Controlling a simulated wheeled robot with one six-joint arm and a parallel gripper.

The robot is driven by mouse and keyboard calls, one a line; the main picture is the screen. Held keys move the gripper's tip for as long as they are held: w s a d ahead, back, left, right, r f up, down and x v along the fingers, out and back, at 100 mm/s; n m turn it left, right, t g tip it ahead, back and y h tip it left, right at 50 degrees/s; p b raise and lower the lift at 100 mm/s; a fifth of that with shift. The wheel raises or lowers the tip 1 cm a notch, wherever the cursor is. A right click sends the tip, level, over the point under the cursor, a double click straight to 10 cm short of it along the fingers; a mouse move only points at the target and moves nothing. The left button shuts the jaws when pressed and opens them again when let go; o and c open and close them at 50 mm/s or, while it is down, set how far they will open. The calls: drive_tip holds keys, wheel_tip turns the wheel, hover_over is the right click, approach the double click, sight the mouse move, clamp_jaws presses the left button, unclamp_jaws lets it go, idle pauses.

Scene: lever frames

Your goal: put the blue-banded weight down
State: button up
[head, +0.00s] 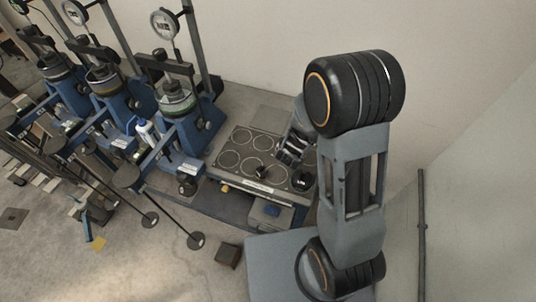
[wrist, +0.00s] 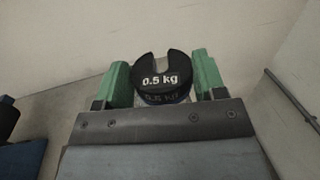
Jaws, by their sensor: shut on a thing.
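In the wrist view a black slotted weight (wrist: 160,66) marked "0.5 kg" sits between the two green fingers of my gripper (wrist: 160,78). A little blue shows along its lower edge. The gripper is shut on it, and the slot faces away from the palm. In the head view my gripper (head: 291,152) is over the right part of a grey tray (head: 226,176) with several marked circles. The weight is too small and too covered there to make out clearly. Whether it touches the tray cannot be told.
Dark weights stand on the tray, one near the middle (head: 262,172) and one at the right (head: 302,182). Several circles at the left are bare. Blue lever frames (head: 182,125) with dial gauges stand to the left. A dark block (head: 228,254) is on the floor; walls stand behind and right.

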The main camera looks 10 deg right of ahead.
drive_tip(key=s+d+f+m+g+h+b, duration=0.25)
drive_tip(key=s+d+f+m+g, duration=0.2)
drive_tip(key=s+m+g, duration=0.4)
drive_tip(key=s+d+f+m+g+h+b, duration=0.25)
drive_tip(key=s+d+m+g, duration=0.25)
drive_tip(key=s+g, duration=0.5)
drive_tip(key=s+a+f+m+g+y+b, duration=0.2)
drive_tip(key=s+a+f+m+g+y, duration=0.35)
drive_tip(key=m+y, duration=0.4)
drive_tip(key=s+a+f+m+g+y+b, duration=0.2)
drive_tip(key=s+a+m+g+y, duration=0.2)
drive_tip(key=a+m+g+y, duration=0.55)
drive_tip(key=w+a+r+m+t+y+b, duration=0.1)
drive_tip(key=w+a+m+t+y+b, duration=0.1)
drive_tip(key=w+a+m+t+y, duration=0.4)
drive_tip(key=w+a+r+m+t+y+b, duration=0.1)
drive_tip(key=w+a+m+t+y+b, duration=0.15)
drive_tip(key=w+m+t+y, duration=0.7)
drive_tip(key=w+d+r+m+t+h, duration=0.25)
drive_tip(key=w+d+m+t, duration=0.35)
drive_tip(key=t, duration=0.7)
drive_tip(key=n, duration=0.2)
hover_over(313, 158)
drive_tip(key=a, duration=0.1)
drive_tip(key=f, duration=0.7)
drive_tip(key=shift+s+a, duration=0.1)
drive_tip(key=shift+s, duration=0.15)
drive_tip(key=shift+w+d+f, duration=0.25)
drive_tip(key=shift+d+f, duration=0.4)
drive_tip(key=shift+f, duration=1.7)
